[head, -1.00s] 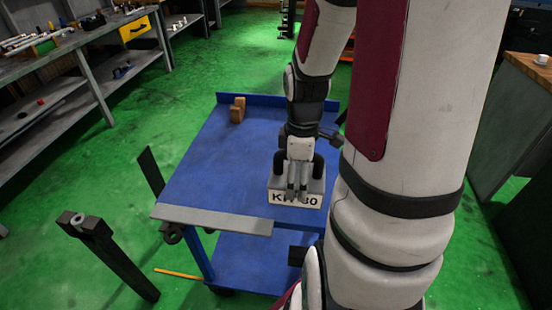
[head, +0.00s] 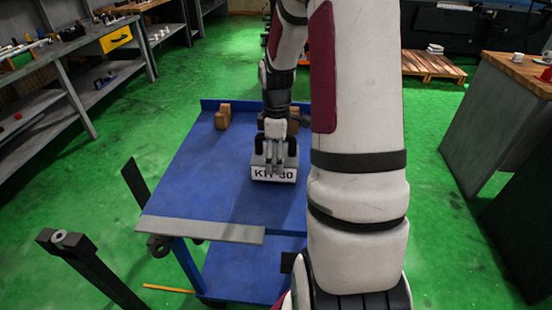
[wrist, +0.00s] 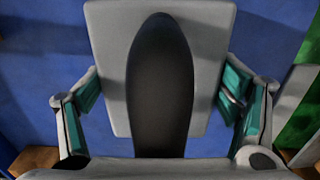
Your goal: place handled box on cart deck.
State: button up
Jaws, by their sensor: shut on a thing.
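The handled box (head: 274,174) is light grey with a white front label reading "KIT 30", partly covered by my fingers. My gripper (head: 275,152) is over it and shut on its dark handle. The wrist view shows the box top (wrist: 110,60) and the broad dark handle (wrist: 160,90) between my teal-padded fingers. The blue cart deck (head: 200,185) lies under the box. The box looks level; I cannot tell whether it touches the deck or hangs just above it.
A wooden block (head: 222,117) stands at the deck's far left corner; another wooden piece (head: 293,119) shows behind my arm. A grey strip (head: 200,229) runs along the near edge. The deck's left half is clear. A dark post (head: 90,265) stands at the near left.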

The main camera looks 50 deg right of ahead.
jog(key=shift+f, duration=0.5)
jog(key=shift+f, duration=0.1)
jog(key=o, duration=1.6)
notch_tip(320, 180, up, 12)
jog(key=shift+r+p, duration=0.1)
jog(key=shift+p, duration=0.7)
jog(key=s+a+r+m+t, duration=0.1)
jog(key=s+a+r+m, duration=0.1)
jog(key=s+a+r, duration=0.35)
jog(key=s+a+r+m, duration=0.1)
jog(key=s+a+r, duration=0.1)
jog(key=a, duration=0.6)
jog(key=s+a+r+m+t, duration=0.1)
jog(key=s+a+r+m, duration=0.2)
jog(key=a, duration=0.4)
jog(key=s+a+m, duration=0.1)
jog(key=s+a, duration=0.4)
jog(key=s, duration=0.4)
jog(key=shift+a+f+m+t, duration=0.15)
jog(key=shift+m+t, duration=0.15)
jog(key=shift+t, duration=0.1)
